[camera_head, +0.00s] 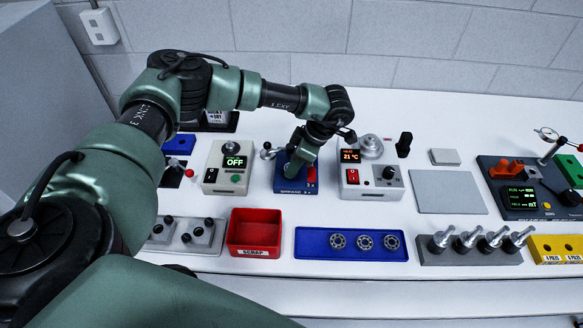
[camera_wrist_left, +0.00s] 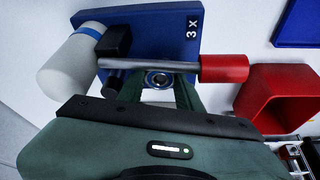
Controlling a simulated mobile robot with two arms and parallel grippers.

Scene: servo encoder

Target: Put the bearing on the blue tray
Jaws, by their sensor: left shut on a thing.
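My left gripper (camera_head: 297,176) is over the blue grease station (camera_head: 283,183), which is marked "GREASE 3x". In the left wrist view its green fingers (camera_wrist_left: 160,90) are shut on a small ring-shaped bearing (camera_wrist_left: 157,78) at the blue station (camera_wrist_left: 185,25), beneath the metal lever bar. I cannot tell whether the bearing still touches the station. The gripper hides this bearing in the head view. The blue tray (camera_head: 312,243) lies at the front, right of the station. Three bearings (camera_head: 364,242) lie in its middle and right; its left part is bare. My right gripper is out of view.
The red scrap bin (camera_head: 254,231) stands left of the tray. A lever with a red handle (camera_wrist_left: 224,68) and a white cylinder (camera_wrist_left: 68,66) are close to the fingers. An "OFF" tester (camera_head: 229,168) and a 21 °C heater box (camera_head: 371,180) flank the station.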

